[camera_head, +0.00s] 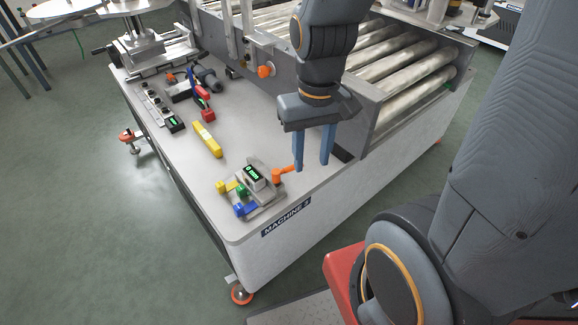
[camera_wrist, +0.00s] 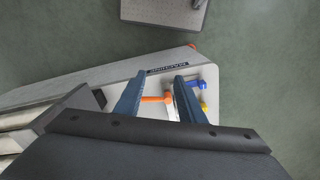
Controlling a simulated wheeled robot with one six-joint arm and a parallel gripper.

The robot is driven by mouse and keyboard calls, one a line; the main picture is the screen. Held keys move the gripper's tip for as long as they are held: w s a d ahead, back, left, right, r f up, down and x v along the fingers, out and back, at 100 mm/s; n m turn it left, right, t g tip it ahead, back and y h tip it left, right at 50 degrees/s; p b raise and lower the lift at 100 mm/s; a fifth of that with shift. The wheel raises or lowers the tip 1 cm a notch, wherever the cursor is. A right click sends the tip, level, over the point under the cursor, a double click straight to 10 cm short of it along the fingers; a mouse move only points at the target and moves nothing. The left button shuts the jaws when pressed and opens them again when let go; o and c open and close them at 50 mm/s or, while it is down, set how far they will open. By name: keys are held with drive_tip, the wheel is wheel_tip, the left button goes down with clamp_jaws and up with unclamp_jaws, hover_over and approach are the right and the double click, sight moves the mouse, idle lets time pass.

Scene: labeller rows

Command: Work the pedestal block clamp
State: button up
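A small metal fixture (camera_head: 262,196) sits at the front corner of the machine table. It carries a dark block with a lit green display (camera_head: 254,174) and an orange lever (camera_head: 284,175). Blue (camera_head: 245,209), green (camera_head: 241,191) and yellow (camera_head: 222,187) handles stick out at its left. I cannot tell from a label which part is the pedestal block clamp. In the wrist view the orange lever (camera_wrist: 155,99) shows between my two blue fingers; contact is not visible. The fixture is partly hidden there.
A yellow bar-shaped object (camera_head: 207,139) lies behind the fixture. Red and blue tools (camera_head: 203,101) and a strip of controls (camera_head: 160,107) lie farther back. A roller conveyor (camera_head: 400,62) with a grey side wall stands behind my gripper. The table's front edge carries a MACHINE 3 label (camera_head: 286,217).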

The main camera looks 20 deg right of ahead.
drive_tip(key=shift+c, duration=0.4)
drive_tip(key=m+g+p, duration=0.1)
drive_tip(key=m+p, duration=0.7)
hover_over(289, 171)
drive_tip(key=s+d, duration=0.1)
drive_tip(key=s, duration=0.2)
drive_tip(key=shift+w+d+f+m+g+p, duration=0.2)
drive_tip(key=shift+w+f+m+p, duration=0.6)
drive_tip(key=shift+f+m+p, duration=1.25)
drive_tip(key=shift+w+d+f+m+g+p, duration=0.2)
drive_tip(key=shift+w+f+m+p, duration=0.7)
drive_tip(key=shift+f, duration=2.3)
drive_tip(key=shift+w+d+f+m+g+p, duration=0.2)
drive_tip(key=shift+w+f+m+p, duration=0.5)
drive_tip(key=shift+f+m+p, duration=1.3)
drive_tip(key=shift+f+n+b, duration=0.4)
drive_tip(key=shift+f+n, duration=0.2)
drive_tip(key=shift+n, duration=0.25)
clamp_jaws()
